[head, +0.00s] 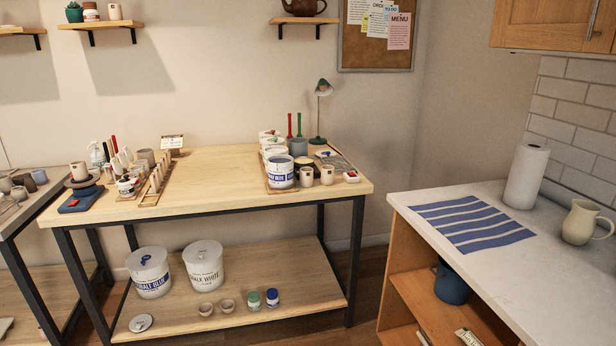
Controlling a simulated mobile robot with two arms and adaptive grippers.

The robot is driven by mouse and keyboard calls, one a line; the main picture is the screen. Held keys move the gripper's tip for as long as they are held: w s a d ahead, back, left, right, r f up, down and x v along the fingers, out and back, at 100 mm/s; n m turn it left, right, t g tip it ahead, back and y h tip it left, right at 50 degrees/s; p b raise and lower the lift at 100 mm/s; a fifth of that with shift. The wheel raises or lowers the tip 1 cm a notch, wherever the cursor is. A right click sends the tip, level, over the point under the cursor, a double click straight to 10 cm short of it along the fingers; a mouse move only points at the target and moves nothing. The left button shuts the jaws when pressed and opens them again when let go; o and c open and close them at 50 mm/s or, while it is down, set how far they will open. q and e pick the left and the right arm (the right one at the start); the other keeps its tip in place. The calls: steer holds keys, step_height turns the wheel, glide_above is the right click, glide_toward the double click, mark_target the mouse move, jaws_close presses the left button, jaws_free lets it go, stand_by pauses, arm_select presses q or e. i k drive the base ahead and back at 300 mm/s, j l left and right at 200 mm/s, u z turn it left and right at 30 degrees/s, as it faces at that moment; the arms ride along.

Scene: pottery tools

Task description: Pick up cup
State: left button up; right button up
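Several cups are in the head view, and I cannot tell which one is meant. Two small pale cups, a left one (306,177) and a right one (327,175), stand upright near the right end of the wooden worktable (215,180). A further cup (114,12) is on a wall shelf at the upper left. Neither of my grippers is in view.
White glaze buckets (280,170) stand behind and left of the two cups. A green lamp (322,100) is behind. Bottles and tools crowd the table's left part; its middle is clear. A white counter (560,260) with a striped cloth (470,222) is at right.

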mark_target(327, 171)
steer(key=i+j, duration=0.1)
steer(key=j, duration=0.2)
steer(key=i+j, duration=0.1)
steer(key=j, duration=0.2)
steer(key=i+j, duration=0.1)
steer(key=j, duration=0.2)
steer(key=i+j, duration=0.15)
steer(key=i, duration=0.25)
steer(key=i+j+z, duration=0.1)
steer(key=i, duration=0.3)
steer(key=i+j, duration=0.2)
steer(key=i, duration=0.2)
steer(key=z, duration=0.05)
